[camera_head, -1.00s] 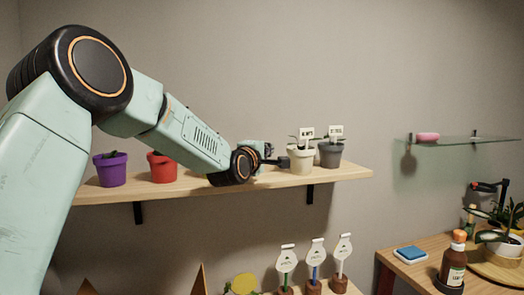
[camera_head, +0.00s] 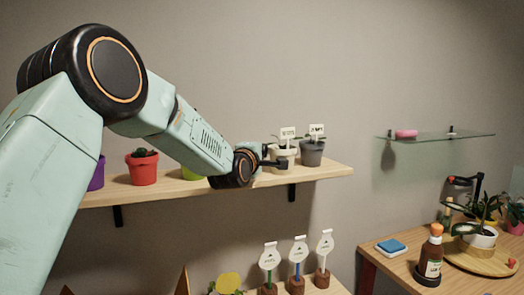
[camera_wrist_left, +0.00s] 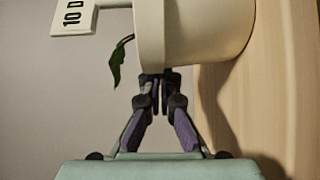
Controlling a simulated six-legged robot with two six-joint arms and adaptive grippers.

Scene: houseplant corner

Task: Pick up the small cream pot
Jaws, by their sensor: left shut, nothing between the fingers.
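The small cream pot (camera_head: 291,154) stands on the wooden wall shelf (camera_head: 328,170), with a small plant and a white label in it. My left gripper (camera_head: 284,164) is in front of it and hides part of its lower left. In the left wrist view the cream pot (camera_wrist_left: 210,30) fills the top, turned sideways, with its label (camera_wrist_left: 73,17) and a green leaf (camera_wrist_left: 117,62). There the left fingertips (camera_wrist_left: 162,80) are together and empty, right by the pot's side; I cannot tell whether they touch it. My right gripper is not in view.
A grey pot (camera_head: 312,154) stands close to the right of the cream pot. A red pot (camera_head: 142,170) and a partly hidden purple pot (camera_head: 97,176) stand left. A glass shelf (camera_head: 440,137) is at right.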

